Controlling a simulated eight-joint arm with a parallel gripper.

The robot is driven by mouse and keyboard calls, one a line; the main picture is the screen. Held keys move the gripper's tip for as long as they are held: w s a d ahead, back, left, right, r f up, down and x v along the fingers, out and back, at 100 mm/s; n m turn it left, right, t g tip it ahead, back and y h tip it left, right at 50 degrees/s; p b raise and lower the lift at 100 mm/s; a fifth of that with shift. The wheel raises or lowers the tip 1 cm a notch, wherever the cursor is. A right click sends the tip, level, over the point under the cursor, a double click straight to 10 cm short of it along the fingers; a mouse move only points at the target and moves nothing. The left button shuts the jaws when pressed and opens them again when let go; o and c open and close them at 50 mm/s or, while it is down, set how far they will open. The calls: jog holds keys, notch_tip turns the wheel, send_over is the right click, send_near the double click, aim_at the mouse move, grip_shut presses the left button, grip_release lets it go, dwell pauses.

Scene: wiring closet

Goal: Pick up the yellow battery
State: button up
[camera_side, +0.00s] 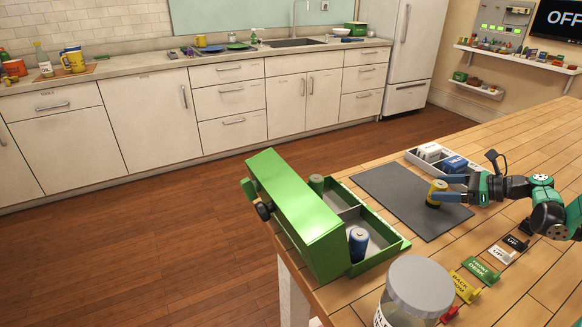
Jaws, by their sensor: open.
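The yellow battery (436,194) stands upright on the right part of the dark grey mat (385,190). My gripper (439,189) reaches in from the right, low over the mat. Its blue fingers are open, with their tips at the battery, one on the far side and one on the near side. I cannot tell whether either finger touches it. The fingers partly hide the battery's right side.
A green box (390,246) with compartments stands left of the mat, holding a green battery (316,184) and a blue battery (358,243). A pale tray (414,159) lies behind the mat. A lidded jar (415,290) and several label signs (481,270) are in front.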

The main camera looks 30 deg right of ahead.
jog(key=shift+x, duration=1.7)
grip_shut()
jog(key=shift+r, duration=0.1)
